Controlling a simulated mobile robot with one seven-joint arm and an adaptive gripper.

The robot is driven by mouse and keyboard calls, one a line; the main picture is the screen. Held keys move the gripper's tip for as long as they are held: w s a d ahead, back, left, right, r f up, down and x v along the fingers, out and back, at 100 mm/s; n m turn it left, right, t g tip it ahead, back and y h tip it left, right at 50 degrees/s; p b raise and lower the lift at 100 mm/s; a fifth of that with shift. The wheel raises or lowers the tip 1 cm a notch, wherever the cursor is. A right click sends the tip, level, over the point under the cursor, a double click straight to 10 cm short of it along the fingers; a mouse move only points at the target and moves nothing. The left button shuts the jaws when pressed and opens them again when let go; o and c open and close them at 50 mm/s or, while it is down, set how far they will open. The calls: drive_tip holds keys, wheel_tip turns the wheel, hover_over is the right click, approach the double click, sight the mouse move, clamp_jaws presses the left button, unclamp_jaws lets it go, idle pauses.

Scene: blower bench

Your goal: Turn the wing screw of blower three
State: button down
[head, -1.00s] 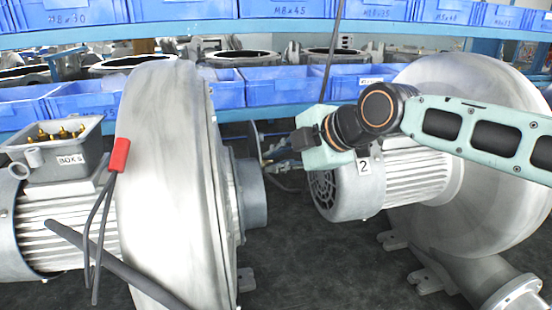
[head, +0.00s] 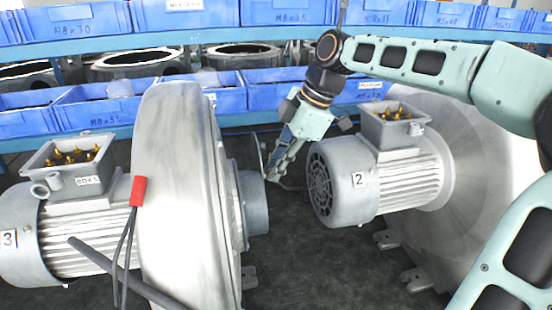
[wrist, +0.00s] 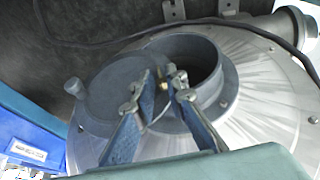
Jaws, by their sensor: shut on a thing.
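Blower three (head: 175,190) stands at the left in the head view, with a label 3 on its motor. My gripper (head: 270,176) is at the short round inlet (head: 252,203) on its right side. In the wrist view the same inlet (wrist: 205,60) is a grey ring with a round flap (wrist: 112,92) beside it. My two blue fingers (wrist: 163,86) are shut on a small brass wing screw (wrist: 163,84) at the edge between flap and ring. The fingertips hide most of the screw.
Blower two (head: 375,185) stands close to the right of my gripper. A red-ended cable (head: 138,192) hangs on blower three. Blue bins (head: 110,108) fill the shelves behind. Dark floor (head: 315,255) is free between the blowers.

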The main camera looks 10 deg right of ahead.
drive_tip(key=g+p, duration=0.2)
drive_tip(key=p, duration=0.1)
drive_tip(key=w+m+g+p, duration=0.1)
drive_tip(key=g+p, duration=0.2)
drive_tip(key=p, duration=0.1)
drive_tip(key=g+p, duration=0.3)
drive_tip(key=p, duration=0.1)
drive_tip(key=shift+w+f+m, duration=0.25)
drive_tip(key=shift+w+m, duration=0.1)
drive_tip(key=shift+m, duration=0.05)
drive_tip(key=shift+g, duration=0.4)
drive_tip(key=c, duration=1.9)
unclamp_jaws()
drive_tip(key=shift+c, duration=0.2)
drive_tip(key=shift+t, duration=0.3)
